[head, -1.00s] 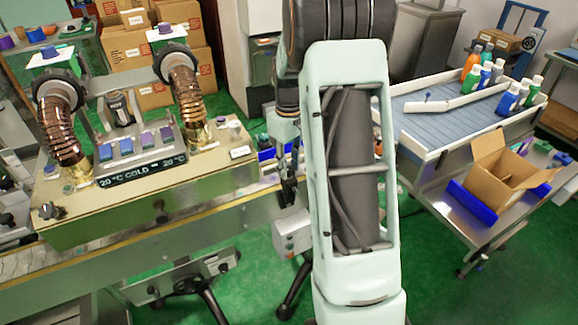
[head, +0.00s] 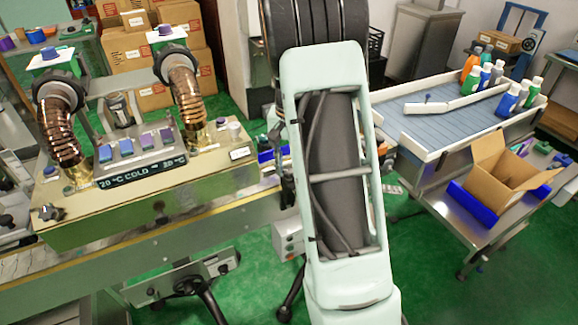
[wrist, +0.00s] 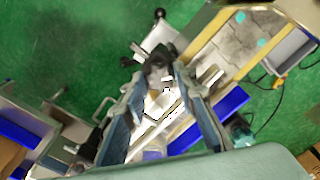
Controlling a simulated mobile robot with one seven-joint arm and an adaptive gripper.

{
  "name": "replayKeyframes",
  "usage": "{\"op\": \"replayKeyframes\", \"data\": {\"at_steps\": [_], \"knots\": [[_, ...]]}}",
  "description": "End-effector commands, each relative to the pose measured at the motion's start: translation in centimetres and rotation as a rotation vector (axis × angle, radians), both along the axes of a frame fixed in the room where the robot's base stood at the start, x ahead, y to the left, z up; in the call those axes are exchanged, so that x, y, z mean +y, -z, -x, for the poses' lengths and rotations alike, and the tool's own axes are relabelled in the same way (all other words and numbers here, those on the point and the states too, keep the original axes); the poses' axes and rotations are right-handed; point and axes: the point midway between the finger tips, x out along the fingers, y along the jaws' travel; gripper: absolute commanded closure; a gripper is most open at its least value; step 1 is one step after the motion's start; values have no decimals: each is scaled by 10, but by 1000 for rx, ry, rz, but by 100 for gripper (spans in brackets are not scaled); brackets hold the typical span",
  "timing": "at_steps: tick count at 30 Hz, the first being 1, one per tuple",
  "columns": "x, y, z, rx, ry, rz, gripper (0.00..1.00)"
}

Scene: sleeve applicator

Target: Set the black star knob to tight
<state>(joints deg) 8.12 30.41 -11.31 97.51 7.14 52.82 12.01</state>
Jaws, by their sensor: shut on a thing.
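My gripper (wrist: 160,82) is shut on a blurred black piece at its fingertips in the wrist view. I take this piece to be the black star knob (wrist: 157,57); its lobes and setting cannot be made out. In the head view my gripper (head: 288,188) is low beside the right end of the sleeve machine (head: 150,215). My own arm hides part of it, and the knob in its grip cannot be made out there.
A grey control box (head: 288,238) stands just below my gripper. A conveyor table (head: 430,125) with bottles and a cart (head: 470,228) with an open carton (head: 500,175) are at the right.

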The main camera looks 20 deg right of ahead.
Motion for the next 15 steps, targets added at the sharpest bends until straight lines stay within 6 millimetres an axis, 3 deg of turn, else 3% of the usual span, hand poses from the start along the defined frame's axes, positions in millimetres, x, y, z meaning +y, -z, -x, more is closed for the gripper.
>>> {"op": "replayKeyframes", "data": {"at_steps": [15], "knots": [[0,-2,-1,-4,488,2,98]]}}
